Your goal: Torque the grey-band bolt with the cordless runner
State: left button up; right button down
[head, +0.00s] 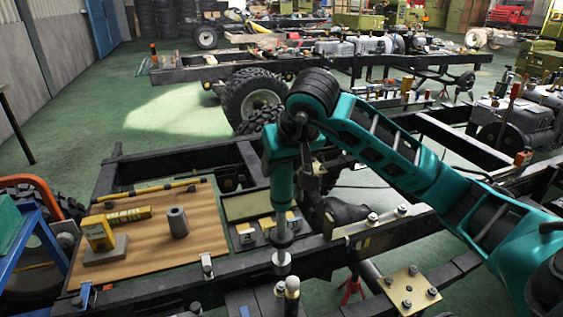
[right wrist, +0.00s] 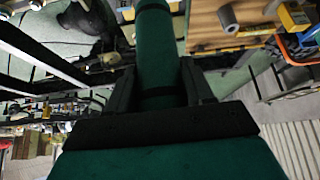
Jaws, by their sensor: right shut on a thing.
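My right gripper (head: 298,138) is shut on the teal cordless runner (head: 281,185), which hangs upright below it. In the right wrist view, the runner's green body (right wrist: 155,45) lies between the dark fingers. The runner's silver nose (head: 282,236) points down over the near chassis rail. Just below it, a bolt with a pale, rounded top (head: 292,286) stands beside another bolt (head: 280,290) on the rail. I cannot tell whether the nose touches either one, or which carries a grey band. My left gripper is not in view.
A wooden board (head: 145,250) at left holds a yellow device (head: 97,234), a grey cylinder (head: 178,222) and a yellow-and-black bar (head: 150,188). A brass plate with several bolts (head: 409,289) lies at right. Dark rails (head: 170,290) and a tyre (head: 250,95) surround the work area.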

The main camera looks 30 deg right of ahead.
aim_at(282, 197)
notch_tip(282, 197, down, 5)
jog(key=b, duration=0.3)
jog(key=shift+r, duration=0.2)
jog(key=shift+f+b, duration=0.55)
jog(key=shift+b, duration=0.1)
jog(key=shift+f, duration=0.2)
dwell(0.3)
jog(key=shift+b, duration=0.3)
jog(key=shift+f+b, duration=0.5)
jog(key=shift+f, duration=0.1)
dwell(0.6)
jog(key=shift+f+b, duration=0.45)
jog(key=shift+f, duration=0.05)
dwell(0.6)
